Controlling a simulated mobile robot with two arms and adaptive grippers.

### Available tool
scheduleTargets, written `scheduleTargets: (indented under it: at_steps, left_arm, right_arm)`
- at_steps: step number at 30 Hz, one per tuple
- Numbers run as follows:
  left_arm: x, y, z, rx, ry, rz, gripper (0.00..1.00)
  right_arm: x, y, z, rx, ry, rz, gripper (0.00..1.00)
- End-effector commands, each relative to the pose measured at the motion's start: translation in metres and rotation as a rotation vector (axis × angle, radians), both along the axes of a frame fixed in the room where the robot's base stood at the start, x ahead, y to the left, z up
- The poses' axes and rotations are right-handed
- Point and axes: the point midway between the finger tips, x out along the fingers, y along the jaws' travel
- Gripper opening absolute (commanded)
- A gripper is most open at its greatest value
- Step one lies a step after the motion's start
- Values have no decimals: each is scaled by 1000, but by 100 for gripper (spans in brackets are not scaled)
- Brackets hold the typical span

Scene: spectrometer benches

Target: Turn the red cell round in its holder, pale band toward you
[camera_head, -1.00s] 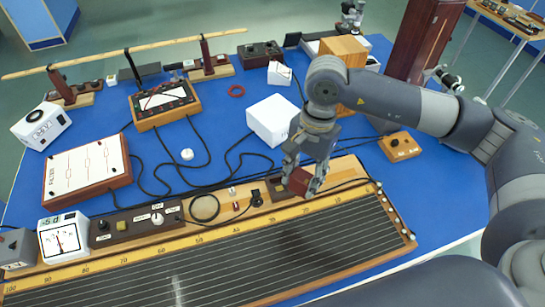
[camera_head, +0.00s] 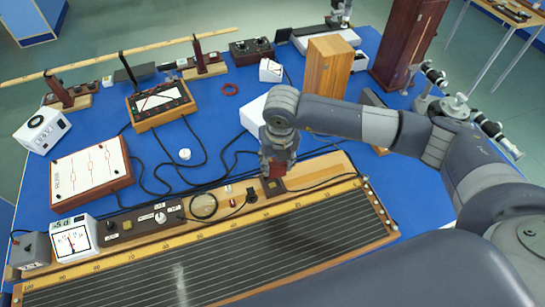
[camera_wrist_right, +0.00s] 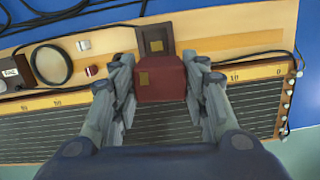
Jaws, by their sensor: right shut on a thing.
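The red cell (camera_head: 278,169) is a dark red block between the fingers of my right gripper (camera_head: 278,160). In the right wrist view the cell (camera_wrist_right: 162,80) sits between the two fingertips (camera_wrist_right: 160,85), with a small tan patch on the face toward the camera. A dark brown block (camera_wrist_right: 155,38) with a tan square, perhaps the holder, lies just beyond it; it also shows below the cell in the head view (camera_head: 273,187). I cannot tell whether the cell touches it. The cell's far side is hidden. My left gripper is out of view.
The long wire board (camera_head: 300,225) runs along the front of the blue bench. A black knob (camera_head: 251,194) and a ring (camera_head: 204,206) stand left of the cell. A white box (camera_head: 253,112) and a tall wooden box (camera_head: 328,80) stand behind. Cables cross the bench.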

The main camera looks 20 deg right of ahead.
Motion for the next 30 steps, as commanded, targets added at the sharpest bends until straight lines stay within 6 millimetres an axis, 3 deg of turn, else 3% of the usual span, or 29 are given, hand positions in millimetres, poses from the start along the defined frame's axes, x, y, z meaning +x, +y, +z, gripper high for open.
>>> scheduleTargets:
  at_steps: [12, 16, 21, 30]
  left_arm:
    - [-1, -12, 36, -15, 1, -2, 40]
    - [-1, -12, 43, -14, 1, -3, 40]
    - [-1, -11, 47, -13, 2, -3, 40]
    - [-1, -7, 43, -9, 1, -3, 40]
  right_arm:
    - [16, 5, -17, -1, 2, -992, 14]
    - [18, 5, -23, -2, 3, -1243, 14]
    - [19, 5, -28, 1, 2, -1435, 14]
    - [20, 5, -36, 2, 1, -1486, 14]
